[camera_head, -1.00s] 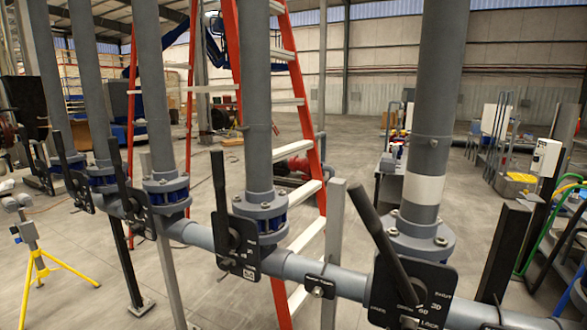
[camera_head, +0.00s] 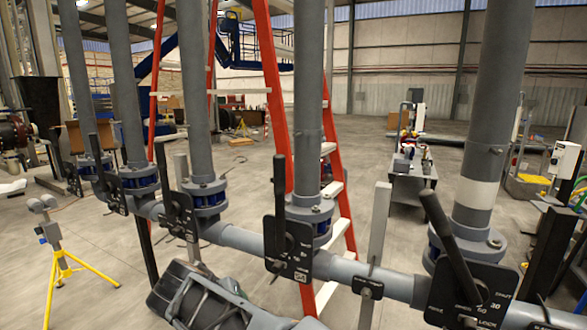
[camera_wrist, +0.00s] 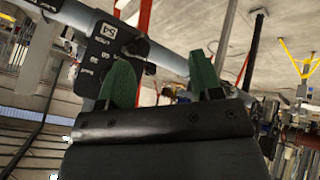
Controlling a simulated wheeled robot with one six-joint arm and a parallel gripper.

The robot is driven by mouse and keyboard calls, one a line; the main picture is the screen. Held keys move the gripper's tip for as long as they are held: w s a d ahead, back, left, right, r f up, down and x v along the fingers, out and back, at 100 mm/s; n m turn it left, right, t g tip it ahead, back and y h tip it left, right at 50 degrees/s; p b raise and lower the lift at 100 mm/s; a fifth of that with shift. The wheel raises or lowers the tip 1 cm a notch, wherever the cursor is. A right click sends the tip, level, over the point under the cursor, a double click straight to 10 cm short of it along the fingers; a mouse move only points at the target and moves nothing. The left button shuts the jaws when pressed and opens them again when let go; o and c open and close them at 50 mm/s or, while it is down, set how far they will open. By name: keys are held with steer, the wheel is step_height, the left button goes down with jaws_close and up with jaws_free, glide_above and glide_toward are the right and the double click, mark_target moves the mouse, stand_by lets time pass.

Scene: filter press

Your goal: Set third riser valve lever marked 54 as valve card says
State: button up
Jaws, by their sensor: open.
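Several grey risers stand on a horizontal pipe, each with a black lever and a black plate. The second lever from the right (camera_head: 280,200) stands nearly upright. Its plate (camera_head: 298,240) carries a small white label that looks like 54, too small to be sure. In the wrist view a black plate (camera_wrist: 92,65) with white markings and a white label lies up and left, beyond my fingers; a lever is not clear there. My gripper (camera_wrist: 162,84) has green fingertips spread apart with nothing between them. In the head view my arm is low in front of the pipe. No readable valve card shows.
The rightmost lever (camera_head: 452,245) leans left over a plate with angle markings. A red ladder (camera_head: 268,95) stands behind the pipe. A post (camera_head: 376,235) rises between the two right risers. A yellow tripod (camera_head: 62,260) stands at the left. Open floor lies behind.

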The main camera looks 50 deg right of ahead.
steer(key=w+d+r+m+h+p, duration=0.1)
steer(key=d+r+m+h, duration=0.15)
steer(key=r, duration=0.25)
steer(key=w+d+r+m+h, duration=0.2)
steer(key=d+r+h, duration=0.1)
steer(key=d+r, duration=0.1)
steer(key=m+g+h+p, duration=0.1)
steer(key=m+h+p, duration=0.1)
steer(key=m+h, duration=0.45)
glide_toward(284, 173)
steer(key=shift+y, duration=0.3)
steer(key=d+p, duration=0.1)
steer(key=d, duration=0.2)
steer(key=w+d+p, duration=0.1)
steer(key=d+p, duration=0.1)
steer(key=d, duration=0.1)
steer(key=w+d+p, duration=0.1)
steer(key=d, duration=0.3)
steer(key=shift+w+d, duration=0.1)
steer(key=shift+w, duration=0.15)
steer(key=shift+d+p, duration=0.4)
steer(key=shift+d, duration=0.3)
steer(key=shift+w, duration=0.1)
steer(key=shift+c, duration=0.2)
steer(key=shift+f, duration=0.1)
jaws_close()
